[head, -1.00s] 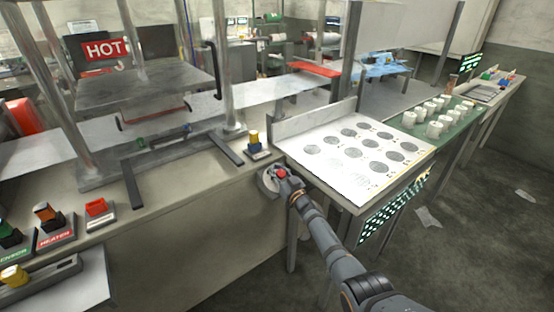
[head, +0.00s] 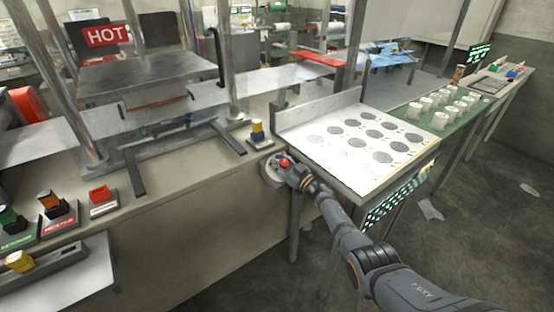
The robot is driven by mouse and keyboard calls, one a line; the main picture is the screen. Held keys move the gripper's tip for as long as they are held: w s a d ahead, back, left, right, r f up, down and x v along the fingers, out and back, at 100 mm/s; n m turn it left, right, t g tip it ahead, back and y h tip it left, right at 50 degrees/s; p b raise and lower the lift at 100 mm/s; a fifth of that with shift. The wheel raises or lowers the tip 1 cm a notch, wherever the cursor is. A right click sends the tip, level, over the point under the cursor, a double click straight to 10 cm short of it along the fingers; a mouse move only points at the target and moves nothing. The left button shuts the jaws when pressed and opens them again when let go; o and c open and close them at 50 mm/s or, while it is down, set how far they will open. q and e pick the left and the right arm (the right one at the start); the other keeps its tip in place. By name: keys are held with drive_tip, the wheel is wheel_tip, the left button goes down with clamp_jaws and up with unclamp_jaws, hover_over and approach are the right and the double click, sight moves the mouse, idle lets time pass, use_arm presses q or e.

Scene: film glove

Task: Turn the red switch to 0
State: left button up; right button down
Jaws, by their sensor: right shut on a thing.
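The red switch (head: 284,162) is a small red knob on a round grey plate (head: 270,173) at the bench's front face, near its right end. My right gripper (head: 287,168) is at the knob and shut on it. The gripper hides part of the knob and plate, so I cannot read any marks or the switch's position. My left gripper is not in view.
A white board with grey discs (head: 345,145) lies on the table just right of the switch. A yellow-topped button (head: 257,127) stands on the bench above it. A red rocker (head: 99,193) and other controls sit far left. The floor at right is mostly clear.

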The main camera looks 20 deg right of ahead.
drive_tip(key=c, duration=1.2)
unclamp_jaws()
drive_tip(key=shift+s+d+f, duration=0.15)
drive_tip(key=shift+s, duration=0.1)
drive_tip(key=v, duration=1.1)
drive_tip(key=shift+s, duration=0.15)
